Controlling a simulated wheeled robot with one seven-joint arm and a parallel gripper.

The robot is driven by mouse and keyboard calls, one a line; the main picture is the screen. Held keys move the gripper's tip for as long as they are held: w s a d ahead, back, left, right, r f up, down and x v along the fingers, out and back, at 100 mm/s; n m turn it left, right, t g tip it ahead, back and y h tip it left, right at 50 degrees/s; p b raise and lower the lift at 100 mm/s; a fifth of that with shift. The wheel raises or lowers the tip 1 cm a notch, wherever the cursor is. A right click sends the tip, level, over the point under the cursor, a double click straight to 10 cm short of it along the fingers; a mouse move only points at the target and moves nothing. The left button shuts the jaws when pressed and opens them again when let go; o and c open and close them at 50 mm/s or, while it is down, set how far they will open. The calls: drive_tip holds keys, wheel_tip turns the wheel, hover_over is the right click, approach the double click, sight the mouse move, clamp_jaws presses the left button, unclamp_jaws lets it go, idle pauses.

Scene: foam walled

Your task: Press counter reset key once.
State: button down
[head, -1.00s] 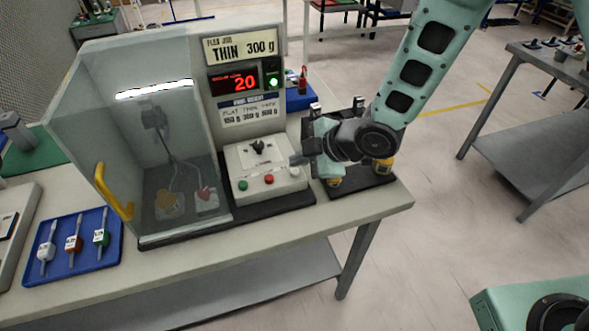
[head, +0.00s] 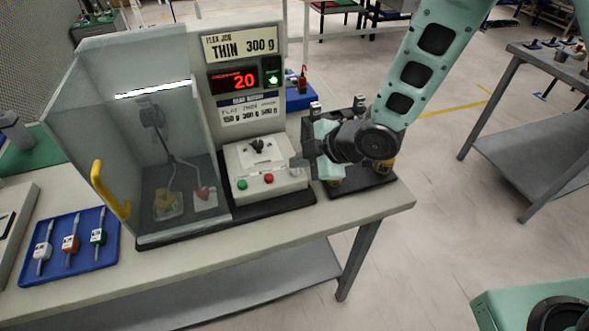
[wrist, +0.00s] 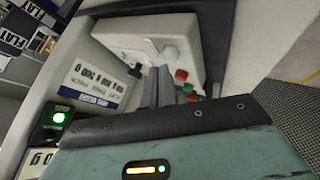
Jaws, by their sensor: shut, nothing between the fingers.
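The control box (head: 265,168) of the counter machine carries a green button (head: 242,184), a red button (head: 268,179) and a black knob (head: 258,146). A pale round button (wrist: 170,52) shows beside the red button (wrist: 181,74) and green button (wrist: 188,88) in the wrist view. No label marks the reset key legibly. The red display (head: 233,79) reads 20. My gripper (head: 295,162) is shut and empty at the box's right end. Its fingertips (wrist: 161,70) are close to the pale button; I cannot tell whether they touch. In the head view the gripper partly hides that button.
A clear enclosure with a yellow handle (head: 110,190) stands left of the box. A blue tray (head: 70,265) holds three tools. A dark tray with yellow-banded items (head: 383,166) lies under my gripper and arm. The table's front edge is free.

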sight(300, 176)
drive_tip(key=shift+f+b, duration=0.5)
drive_tip(key=shift+b, duration=0.05)
idle(0.5)
drive_tip(key=shift+r, duration=0.1)
drive_tip(key=shift+r+p, duration=0.65)
drive_tip(key=shift+r, duration=0.15)
drive_tip(key=shift+r, duration=0.15)
wheel_tip(300, 176, up, 5)
drive_tip(key=p, duration=0.3)
drive_tip(key=shift+p, duration=0.35)
idle(0.6)
